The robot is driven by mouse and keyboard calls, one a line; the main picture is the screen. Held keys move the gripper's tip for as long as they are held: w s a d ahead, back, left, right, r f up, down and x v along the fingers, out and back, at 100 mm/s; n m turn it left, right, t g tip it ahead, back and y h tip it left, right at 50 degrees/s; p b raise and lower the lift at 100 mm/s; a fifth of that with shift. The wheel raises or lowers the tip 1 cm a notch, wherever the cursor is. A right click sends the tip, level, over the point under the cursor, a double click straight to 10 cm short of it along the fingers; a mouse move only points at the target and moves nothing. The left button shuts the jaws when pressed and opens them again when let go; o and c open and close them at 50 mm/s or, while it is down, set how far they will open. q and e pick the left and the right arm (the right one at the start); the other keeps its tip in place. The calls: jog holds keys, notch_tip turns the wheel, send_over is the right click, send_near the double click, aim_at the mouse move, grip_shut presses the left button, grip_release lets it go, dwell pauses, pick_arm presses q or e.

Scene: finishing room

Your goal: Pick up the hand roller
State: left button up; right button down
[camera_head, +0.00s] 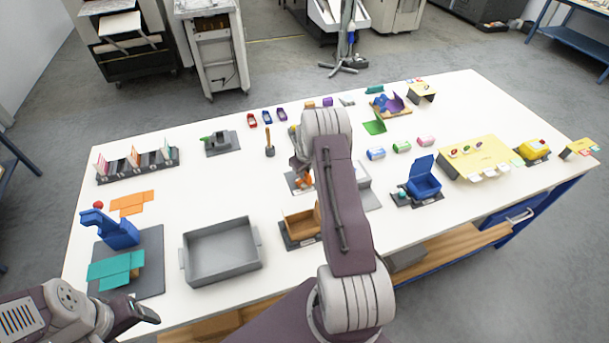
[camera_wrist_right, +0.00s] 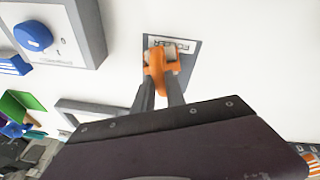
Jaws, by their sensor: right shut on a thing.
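The hand roller (camera_wrist_right: 157,64) shows in the right wrist view as an orange frame with a pale part beside it. It is over a grey labelled mat (camera_wrist_right: 189,66), and I cannot tell whether it touches the mat. My right gripper (camera_wrist_right: 161,84) is shut on the orange part. In the head view a bit of the orange roller (camera_head: 305,181) shows under my right gripper (camera_head: 300,168), left of my arm. My arm hides much of that spot. My left gripper (camera_head: 135,312) is at the lower left, off the table's front edge; its finger gap is unclear.
A grey tray (camera_head: 222,276) and a brown open box (camera_head: 298,224) stand nearer the front. A wooden-handled tool (camera_head: 269,141) stands upright left of the roller. A blue open box (camera_head: 424,181) is to the right.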

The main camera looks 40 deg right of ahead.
jog(key=shift+r, duration=0.25)
jog(key=r+b, duration=0.1)
jog(key=r, duration=0.1)
jog(key=d+r+b, duration=0.1)
jog(key=shift+s+r, duration=0.15)
jog(key=shift+r, duration=0.2)
jog(key=s+d+r+b, duration=0.2)
jog(key=s+d+r, duration=0.2)
jog(key=d+r, duration=0.3)
jog(key=d, duration=0.2)
jog(key=shift+s+d+b, duration=0.3)
jog(key=shift+s, duration=0.1)
jog(key=c, duration=2.1)
grip_release()
jog(key=shift+f, duration=0.1)
jog(key=shift+w+a, duration=0.1)
grip_shut()
